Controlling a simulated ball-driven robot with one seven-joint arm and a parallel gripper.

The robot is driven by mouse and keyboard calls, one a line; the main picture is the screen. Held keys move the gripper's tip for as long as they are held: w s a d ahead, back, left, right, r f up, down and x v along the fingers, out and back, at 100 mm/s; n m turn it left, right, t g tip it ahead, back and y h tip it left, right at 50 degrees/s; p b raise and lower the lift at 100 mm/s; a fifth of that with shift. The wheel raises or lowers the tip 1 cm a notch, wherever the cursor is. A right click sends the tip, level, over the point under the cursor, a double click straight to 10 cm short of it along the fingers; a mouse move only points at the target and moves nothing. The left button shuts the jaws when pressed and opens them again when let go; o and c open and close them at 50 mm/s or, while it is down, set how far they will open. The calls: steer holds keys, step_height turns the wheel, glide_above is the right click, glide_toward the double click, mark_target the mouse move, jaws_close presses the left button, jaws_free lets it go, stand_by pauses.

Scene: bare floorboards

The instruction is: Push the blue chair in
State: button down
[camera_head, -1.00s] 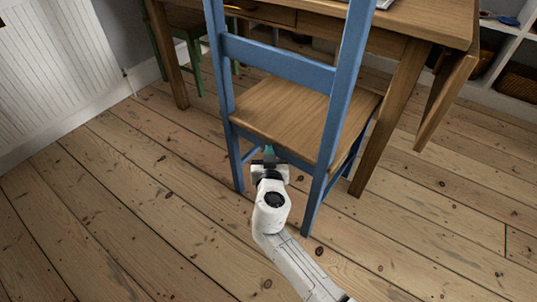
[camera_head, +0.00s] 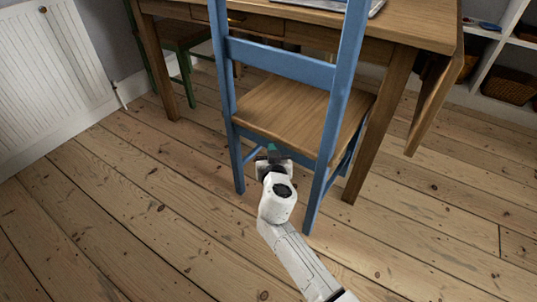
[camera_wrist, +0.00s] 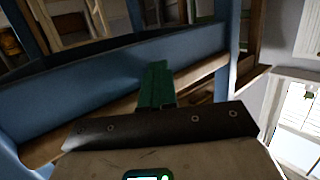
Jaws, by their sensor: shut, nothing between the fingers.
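The blue chair (camera_head: 285,64) has a wooden seat (camera_head: 285,112) and stands with its back towards me, its front side at the wooden table (camera_head: 408,22). My gripper (camera_head: 271,150) is low behind the chair, between its two rear legs, at about the height of the rail below the seat. In the wrist view, the green fingers (camera_wrist: 156,84) are together and empty, pointing at a blue rail (camera_wrist: 90,88) of the chair. I cannot tell for sure whether they touch it. Part of the chair's front is hidden under the table.
A green stool or chair (camera_head: 184,45) stands under the table's left part. A white radiator (camera_head: 50,70) is at the left wall. White shelves with baskets (camera_head: 512,87) stand at the right. The floorboards (camera_head: 110,215) around the chair's near side are clear.

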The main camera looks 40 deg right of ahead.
steer(key=shift+w+d, duration=0.25)
steer(key=shift+d, duration=0.65)
steer(key=shift+w+d, duration=0.25)
steer(key=shift+d, duration=0.7)
steer(key=shift+w+d, duration=0.25)
steer(key=shift+d, duration=0.65)
steer(key=shift+s+a, duration=0.2)
steer(key=shift+a, duration=0.6)
steer(key=shift+s+a, duration=0.2)
steer(key=shift+a, duration=0.6)
steer(key=s+a+r+p, duration=0.1)
steer(key=a+r, duration=0.3)
steer(key=a, duration=0.1)
steer(key=shift+s+a+p, duration=0.4)
